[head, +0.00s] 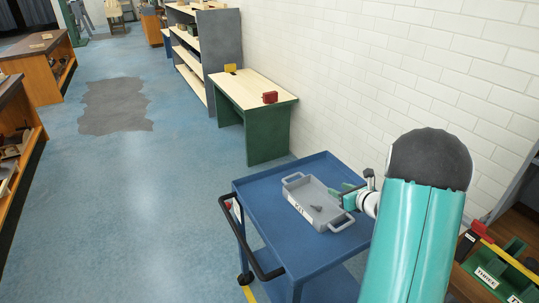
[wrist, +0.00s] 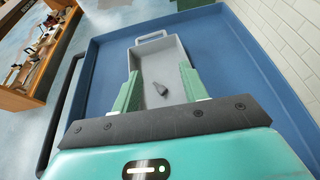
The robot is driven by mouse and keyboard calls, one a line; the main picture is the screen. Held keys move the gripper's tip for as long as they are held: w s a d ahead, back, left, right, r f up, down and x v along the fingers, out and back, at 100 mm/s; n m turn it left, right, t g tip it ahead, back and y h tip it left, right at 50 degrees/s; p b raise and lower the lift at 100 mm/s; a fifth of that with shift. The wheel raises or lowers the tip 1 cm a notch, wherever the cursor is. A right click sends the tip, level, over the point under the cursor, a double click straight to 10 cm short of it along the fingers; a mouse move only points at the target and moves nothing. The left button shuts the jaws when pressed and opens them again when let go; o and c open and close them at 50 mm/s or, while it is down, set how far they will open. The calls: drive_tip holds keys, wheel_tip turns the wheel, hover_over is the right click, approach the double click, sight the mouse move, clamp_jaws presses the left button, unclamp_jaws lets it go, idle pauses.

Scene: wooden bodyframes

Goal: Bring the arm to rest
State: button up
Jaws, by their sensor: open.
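My gripper (wrist: 157,95) is open, with its two green fingers apart over the near part of a grey tray in the wrist view. It also shows in the head view (head: 345,194) at the tray's right side. The grey tray (head: 299,206) has a handle at each end and sits on a blue cart (head: 262,188). My teal arm reaches in from the right of the head view.
The cart has a black push handle (head: 236,235) at its left. A green bench (head: 265,141) with a red item (head: 270,97) stands behind it against the white brick wall. Green bins (head: 500,268) stand at the lower right. Blue floor at the left is open, with a grey patch (head: 115,105).

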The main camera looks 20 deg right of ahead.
drive_tip(key=s+a+r+n+g+y, duration=0.25)
drive_tip(key=a+r+n, duration=0.3)
drive_tip(key=a, duration=0.35)
drive_tip(key=s+a+r+n+g+y, duration=0.1)
drive_tip(key=s+a+r+n+g, duration=0.1)
drive_tip(key=s+a+r+n, duration=0.4)
drive_tip(key=s+a+r+n+g+y, duration=0.1)
drive_tip(key=a+r+n+g+y, duration=0.15)
drive_tip(key=a+n, duration=0.65)
drive_tip(key=s+a+r+n+h, duration=0.2)
drive_tip(key=s+a+n+h, duration=0.1)
drive_tip(key=s+n, duration=0.4)
drive_tip(key=s+a+r+n+h, duration=0.2)
drive_tip(key=s+n, duration=0.5)
drive_tip(key=s, duration=0.4)
drive_tip(key=a+h, duration=0.1)
drive_tip(key=h, duration=0.1)
drive_tip(key=shift+a+r+g+h, duration=0.15)
drive_tip(key=shift+r+g+h, duration=0.15)
drive_tip(key=shift+r+h, duration=0.1)
drive_tip(key=shift+c, duration=0.2)
drive_tip(key=shift+c, duration=0.6)
drive_tip(key=shift+s, duration=0.1)
